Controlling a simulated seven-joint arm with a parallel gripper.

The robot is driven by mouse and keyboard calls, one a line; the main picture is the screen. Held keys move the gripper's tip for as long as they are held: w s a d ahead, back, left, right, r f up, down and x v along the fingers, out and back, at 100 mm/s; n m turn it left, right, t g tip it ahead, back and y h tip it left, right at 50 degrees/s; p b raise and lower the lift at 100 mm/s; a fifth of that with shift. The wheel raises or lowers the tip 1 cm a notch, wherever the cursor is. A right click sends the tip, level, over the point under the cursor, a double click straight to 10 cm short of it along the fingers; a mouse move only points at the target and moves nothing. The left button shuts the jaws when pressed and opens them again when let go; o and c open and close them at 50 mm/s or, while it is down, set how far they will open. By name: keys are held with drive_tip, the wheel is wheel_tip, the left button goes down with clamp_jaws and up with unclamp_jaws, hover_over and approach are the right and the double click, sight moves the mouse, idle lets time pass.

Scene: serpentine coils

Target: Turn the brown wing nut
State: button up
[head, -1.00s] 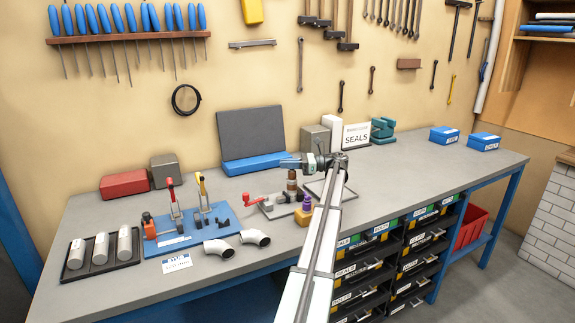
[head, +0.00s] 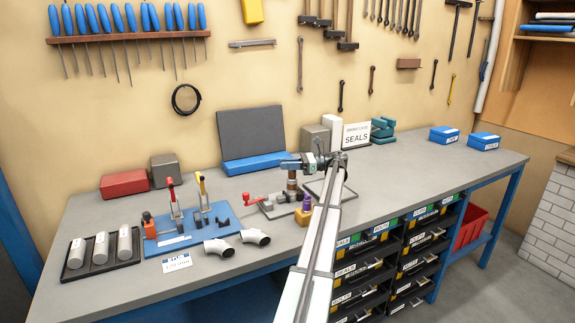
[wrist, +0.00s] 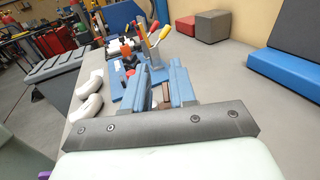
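The brown wing nut (head: 292,184) sits upright on a small grey fixture plate near the middle of the bench, with a red-handled part to its left. My gripper (head: 287,164) is right at its top, pointing left in the head view, and hides the upper part of it. In the wrist view the two blue-grey fingers of my gripper (wrist: 160,92) stand apart, and a small brown bit shows in the gap, close to the right finger. I see a gap at the left finger. Whether either finger touches the nut is not clear.
A blue clamp plate (head: 190,236), white pipe elbows (head: 254,237) and a dark tray (head: 72,275) lie to the left. A blue-and-grey box (head: 252,140) stands behind. The right bench top is mostly clear.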

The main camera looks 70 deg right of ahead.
drive_tip(key=shift+d+f, duration=0.25)
drive_tip(key=shift+s+d, duration=0.15)
drive_tip(key=shift+s, duration=0.05)
drive_tip(key=v, duration=0.6)
drive_tip(key=shift+s+r, duration=0.2)
drive_tip(key=shift+s, duration=0.25)
